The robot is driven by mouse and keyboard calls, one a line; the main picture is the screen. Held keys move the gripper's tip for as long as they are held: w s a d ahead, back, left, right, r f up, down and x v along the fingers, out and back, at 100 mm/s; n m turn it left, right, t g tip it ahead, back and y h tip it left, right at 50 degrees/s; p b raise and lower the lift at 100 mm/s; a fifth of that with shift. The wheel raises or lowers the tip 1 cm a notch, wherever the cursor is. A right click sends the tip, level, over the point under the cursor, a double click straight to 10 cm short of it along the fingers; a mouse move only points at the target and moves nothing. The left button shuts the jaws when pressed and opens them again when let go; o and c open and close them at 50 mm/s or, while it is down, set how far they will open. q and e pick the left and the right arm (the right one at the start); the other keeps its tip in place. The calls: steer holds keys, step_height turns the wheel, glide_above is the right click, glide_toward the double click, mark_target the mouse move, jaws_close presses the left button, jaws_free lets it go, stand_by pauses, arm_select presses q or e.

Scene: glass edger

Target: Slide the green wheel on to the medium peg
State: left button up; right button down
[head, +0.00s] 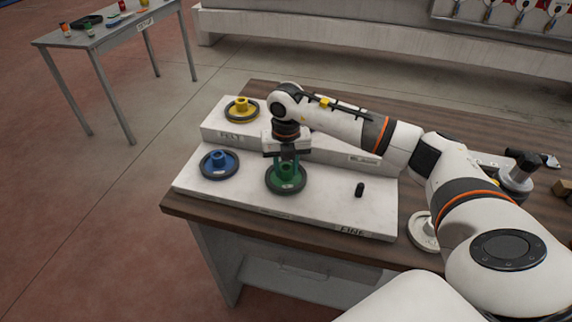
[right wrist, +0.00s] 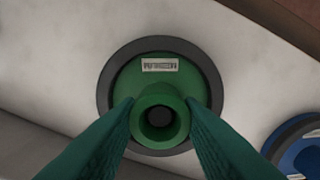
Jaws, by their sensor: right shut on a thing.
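The green wheel (head: 287,186) has a dark rim and a raised hub. It is at the middle of the lower step of the white stand, flat on it or just above; I cannot tell which. My right gripper (head: 287,163) points down over it, shut on its hub. In the right wrist view the fingers (right wrist: 158,112) press on both sides of the hub of the green wheel (right wrist: 195,80), and a dark round spot shows inside the hub's hole. A bare black peg (head: 359,189) stands right of the wheel. No peg is readable as medium; my arm hides part of the upper step.
A blue wheel (head: 219,164) sits left on the lower step. A yellow wheel (head: 241,110) sits on the upper step (head: 216,123). A pale disc (head: 422,230) lies on the brown table right of the stand. A grey side table (head: 108,38) stands at back left.

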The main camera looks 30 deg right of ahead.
steer(key=shift+f, duration=0.15)
steer(key=c, duration=0.9)
jaws_free()
steer(key=shift+r, duration=0.5)
step_height(320, 180, up, 11)
steer(key=b, duration=0.2)
steer(key=shift+b, duration=0.4)
